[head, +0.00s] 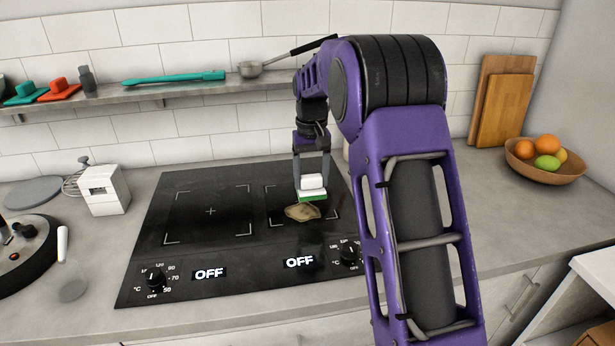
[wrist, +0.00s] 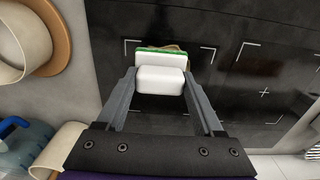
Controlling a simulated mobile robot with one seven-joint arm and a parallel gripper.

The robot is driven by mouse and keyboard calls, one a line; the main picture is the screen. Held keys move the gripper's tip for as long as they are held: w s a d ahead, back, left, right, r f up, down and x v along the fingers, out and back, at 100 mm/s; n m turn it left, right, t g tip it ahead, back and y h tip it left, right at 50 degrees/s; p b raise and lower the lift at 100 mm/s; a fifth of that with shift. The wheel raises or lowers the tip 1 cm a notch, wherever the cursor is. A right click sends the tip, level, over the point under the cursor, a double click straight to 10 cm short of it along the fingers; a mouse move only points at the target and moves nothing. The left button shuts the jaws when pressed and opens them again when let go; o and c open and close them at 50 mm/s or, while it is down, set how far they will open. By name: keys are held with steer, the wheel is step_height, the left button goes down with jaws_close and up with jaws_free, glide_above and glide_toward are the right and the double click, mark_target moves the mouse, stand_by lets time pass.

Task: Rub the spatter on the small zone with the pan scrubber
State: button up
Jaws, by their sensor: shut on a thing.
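The pan scrubber (head: 312,188) has a white top and a green pad below. My gripper (head: 311,172) is shut on its white part, and the scrubber also shows between the fingers in the wrist view (wrist: 160,78). A brownish spatter (head: 302,212) lies on the right, smaller cooking zone (head: 334,213) of the black hob. The scrubber is over the back edge of the spatter in the head view; whether the pad touches it I cannot tell. In the wrist view the scrubber hides most of the spatter.
The hob (head: 160,240) has a larger zone on the left and knobs at the front. A white box-shaped device (head: 104,190) stands left of it. A fruit bowl (head: 549,168) is at the right. A shelf (head: 140,98) runs along the wall behind.

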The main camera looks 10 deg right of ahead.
mark_target(312, 192)
steer(key=shift+s+f, duration=0.15)
steer(key=shift+s, duration=0.9)
steer(key=shift+s+f+b, duration=0.15)
steer(key=shift+f+b, duration=0.1)
steer(key=shift+b, duration=0.15)
step_height(312, 192, down, 4)
steer(key=b, duration=0.3)
steer(key=shift+f+b, duration=0.2)
steer(key=shift+b, duration=0.2)
steer(key=shift+w+a+r+p, duration=0.1)
steer(key=shift+w+r+p, duration=0.15)
steer(key=shift+p, duration=0.15)
steer(key=w+a+p, duration=0.1)
steer(key=w+p, duration=0.1)
steer(key=w+a+p, duration=0.1)
steer(key=w+p, duration=0.1)
steer(key=w, duration=0.1)
steer(key=w+a+p, duration=0.1)
steer(key=w+p, duration=0.1)
steer(key=w, duration=0.1)
steer(key=shift+a+f, duration=0.4)
steer(key=shift+f, duration=0.95)
steer(key=shift+s, duration=0.15)
